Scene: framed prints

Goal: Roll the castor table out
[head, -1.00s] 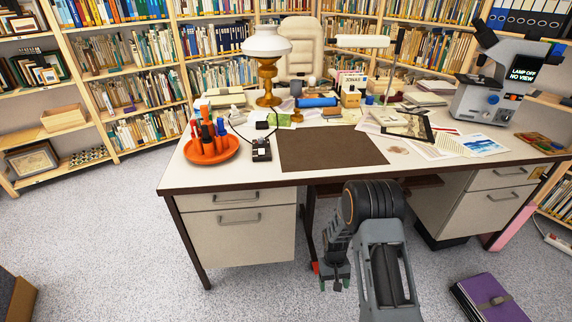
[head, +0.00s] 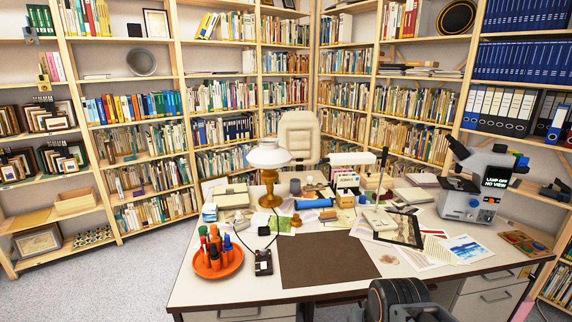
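I cannot make out a castor table in the head view. A large white-topped desk (head: 210,292) with dark edges fills the lower middle, and the space beneath it is mostly out of frame. Part of my arm shows at the bottom edge, in front of the desk. My gripper is below the picture and cannot be seen.
Bookshelves line the walls. Carpet (head: 130,280) is clear at left.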

